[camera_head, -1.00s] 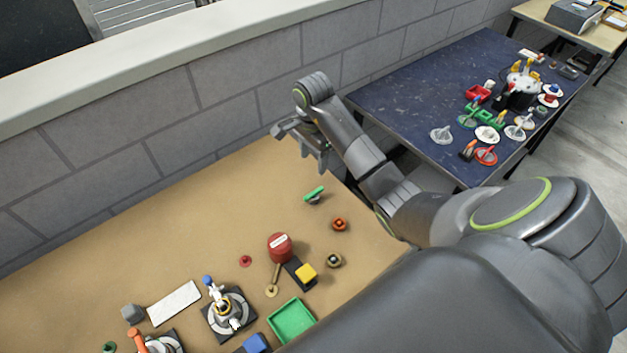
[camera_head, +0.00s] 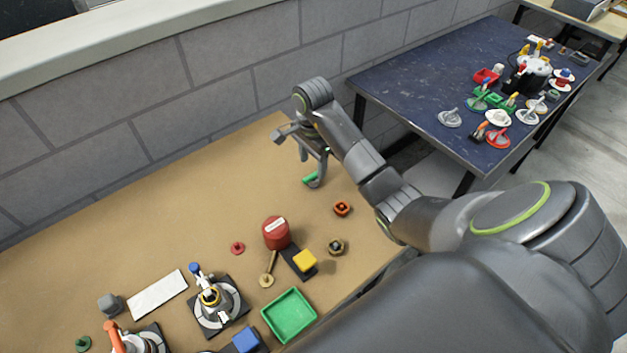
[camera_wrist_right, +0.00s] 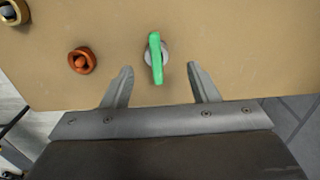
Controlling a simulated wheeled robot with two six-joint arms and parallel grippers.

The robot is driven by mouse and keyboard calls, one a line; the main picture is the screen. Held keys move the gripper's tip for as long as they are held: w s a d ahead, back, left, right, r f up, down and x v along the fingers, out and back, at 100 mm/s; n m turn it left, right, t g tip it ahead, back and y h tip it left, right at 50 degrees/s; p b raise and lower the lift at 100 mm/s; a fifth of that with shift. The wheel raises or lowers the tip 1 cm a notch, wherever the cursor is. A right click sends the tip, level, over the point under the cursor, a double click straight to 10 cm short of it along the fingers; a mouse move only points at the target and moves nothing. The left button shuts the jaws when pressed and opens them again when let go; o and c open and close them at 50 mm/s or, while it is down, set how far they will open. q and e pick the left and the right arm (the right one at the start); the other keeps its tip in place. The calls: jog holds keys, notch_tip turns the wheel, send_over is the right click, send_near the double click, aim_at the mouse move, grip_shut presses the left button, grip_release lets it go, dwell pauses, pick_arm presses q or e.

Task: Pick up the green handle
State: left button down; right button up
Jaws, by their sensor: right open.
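The green handle (camera_wrist_right: 156,57) is a narrow green bar on a round grey base, standing on the tan table. In the right wrist view it lies just ahead of my right gripper (camera_wrist_right: 160,84), centred between the line of the two fingers. The fingers are apart, with nothing between them. In the head view my right gripper (camera_head: 314,170) is over the far right part of the table, and the green handle (camera_head: 309,178) shows beside its fingers, partly hidden by them. My left gripper is not in view.
An orange-red knob (camera_head: 342,208) and a dark brass knob (camera_head: 336,247) are nearby. A red cylinder (camera_head: 276,233), a yellow-topped block (camera_head: 305,262) and a green tray (camera_head: 289,316) stand closer. A grey block wall (camera_head: 150,140) runs behind. The left far tabletop is clear.

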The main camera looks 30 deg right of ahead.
aim_at(313, 174)
jog(key=f, duration=0.1)
jog(key=f+b, duration=0.2)
jog(key=shift+s, duration=0.25)
jog(key=shift+a+f, duration=0.1)
jog(key=shift+f, duration=0.9)
jog(key=c, duration=1.1)
jog(key=shift+r, duration=0.15)
